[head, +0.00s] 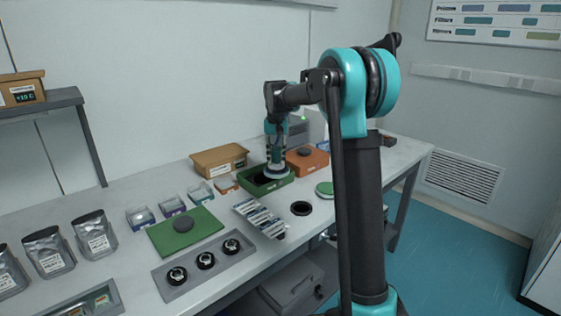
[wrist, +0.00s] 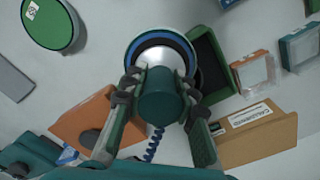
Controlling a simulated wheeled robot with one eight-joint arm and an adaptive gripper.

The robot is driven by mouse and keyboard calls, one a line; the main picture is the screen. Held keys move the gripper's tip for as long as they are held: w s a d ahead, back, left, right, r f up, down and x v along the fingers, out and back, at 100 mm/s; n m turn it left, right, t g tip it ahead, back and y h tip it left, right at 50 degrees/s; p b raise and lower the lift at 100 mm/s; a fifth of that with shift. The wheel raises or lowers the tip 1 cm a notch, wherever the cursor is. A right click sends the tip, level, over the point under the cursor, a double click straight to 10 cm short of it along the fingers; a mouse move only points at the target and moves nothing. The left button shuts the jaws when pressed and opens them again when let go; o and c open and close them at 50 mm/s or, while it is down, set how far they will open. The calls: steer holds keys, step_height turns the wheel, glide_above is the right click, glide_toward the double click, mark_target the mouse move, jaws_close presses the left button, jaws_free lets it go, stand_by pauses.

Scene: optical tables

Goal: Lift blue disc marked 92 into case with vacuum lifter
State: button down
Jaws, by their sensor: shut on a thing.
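My gripper (wrist: 160,88) is shut on the vacuum lifter (wrist: 161,105), a dark green cylinder with a pale dome and a coiled blue cord. Around the dome, a blue disc (wrist: 134,52) with a pale rim shows beneath the lifter; its number cannot be read. In the head view, my gripper (head: 276,140) holds the lifter upright, with the disc (head: 266,172) at its lower end over the green case (head: 258,188). The dark-lined case (wrist: 199,36) lies just right of the disc in the wrist view. The exact height gap is hidden.
An orange case (head: 318,163) with a dark disc stands right of the green case. A cardboard box (head: 217,151) stands behind left. A green round piece (head: 325,188) and a black disc (head: 301,208) lie in front.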

steer(key=w+a, duration=0.4)
steer(key=w, duration=0.2)
steer(key=shift+w, duration=0.35)
steer(key=shift+f, duration=0.1)
stand_by(1.0)
steer(key=shift+f, duration=2.75)
steer(key=shift+f, duration=0.4)
steer(key=c, duration=1.1)
jaws_free()
